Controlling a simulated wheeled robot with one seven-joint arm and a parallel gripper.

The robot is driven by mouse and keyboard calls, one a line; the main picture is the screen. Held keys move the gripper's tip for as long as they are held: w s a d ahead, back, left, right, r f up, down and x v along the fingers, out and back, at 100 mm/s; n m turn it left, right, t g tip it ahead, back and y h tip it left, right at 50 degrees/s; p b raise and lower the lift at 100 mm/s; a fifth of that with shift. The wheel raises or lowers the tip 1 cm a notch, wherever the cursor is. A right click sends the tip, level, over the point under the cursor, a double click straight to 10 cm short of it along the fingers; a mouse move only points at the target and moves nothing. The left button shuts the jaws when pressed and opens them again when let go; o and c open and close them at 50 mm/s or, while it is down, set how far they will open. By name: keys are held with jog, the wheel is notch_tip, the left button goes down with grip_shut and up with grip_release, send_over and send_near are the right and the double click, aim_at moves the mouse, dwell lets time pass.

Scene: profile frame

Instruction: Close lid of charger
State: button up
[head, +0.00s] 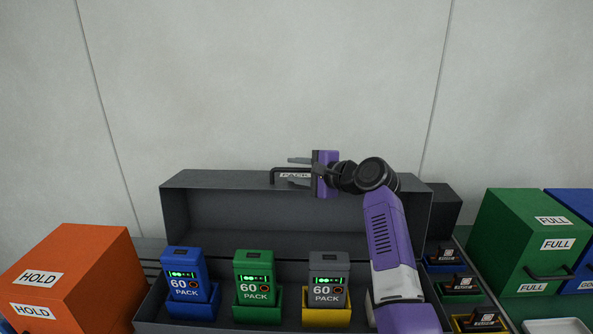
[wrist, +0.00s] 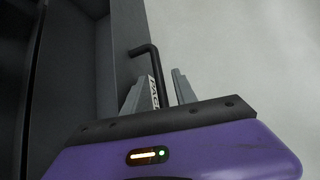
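The charger's dark grey lid (head: 225,212) stands open at the back of the charger box. A black bar handle (head: 274,173) with a white label runs along the lid's top edge. My gripper (head: 298,172) is at the right part of this handle. In the wrist view the handle (wrist: 150,60) passes between the two grey fingers (wrist: 160,92), which are apart with visible space around the bar. Inside the charger stand a blue pack (head: 187,275), a green pack (head: 255,278) and a grey pack (head: 328,280) with green lights. My arm hides the charger's right part.
An orange HOLD box (head: 75,275) stands at the left. A green FULL box (head: 530,240) and a blue box (head: 580,205) stand at the right. Small coloured holders (head: 460,284) and a white tray (head: 555,326) lie right of my arm. A plain wall is behind.

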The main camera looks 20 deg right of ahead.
grip_shut()
dwell(1.4)
